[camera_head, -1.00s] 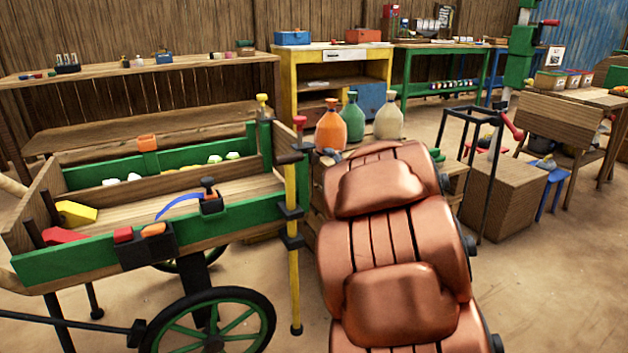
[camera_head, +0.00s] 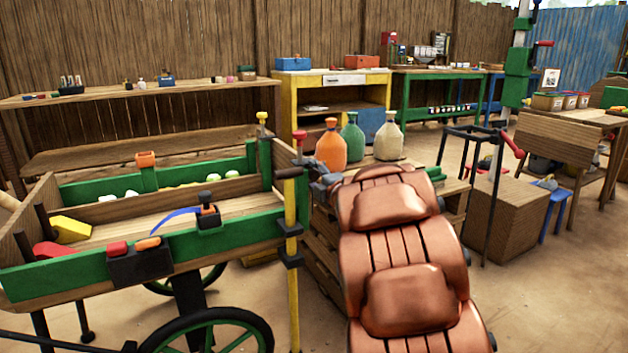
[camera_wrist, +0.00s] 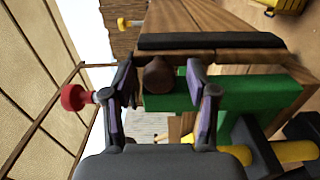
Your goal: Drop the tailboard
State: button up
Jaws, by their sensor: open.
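The cart (camera_head: 90,270) stands at the left, with green side boards and a wooden end board, seemingly the tailboard (camera_head: 283,158), upright at its right end. A yellow-knobbed pin (camera_head: 262,118) and a red-knobbed pin (camera_head: 300,136) stand at that end. In the wrist view, my gripper (camera_wrist: 160,80) is open, its fingers on either side of a dark brown rounded end (camera_wrist: 158,74) beside a green board (camera_wrist: 240,93). I cannot tell whether they touch it. The red knob (camera_wrist: 75,97) is left of the left finger. In the head view, my arm mostly hides the gripper.
A yellow upright bar (camera_head: 292,250) stands at the cart's near right corner. Orange, green and pale bottles (camera_head: 331,147) stand behind my arm. A wooden box (camera_head: 503,220) and a dark frame are at the right. Bare floor (camera_head: 570,310) lies at the lower right.

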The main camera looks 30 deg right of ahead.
jog(key=shift+w, duration=0.35)
jog(key=shift+c, duration=0.3)
grip_shut()
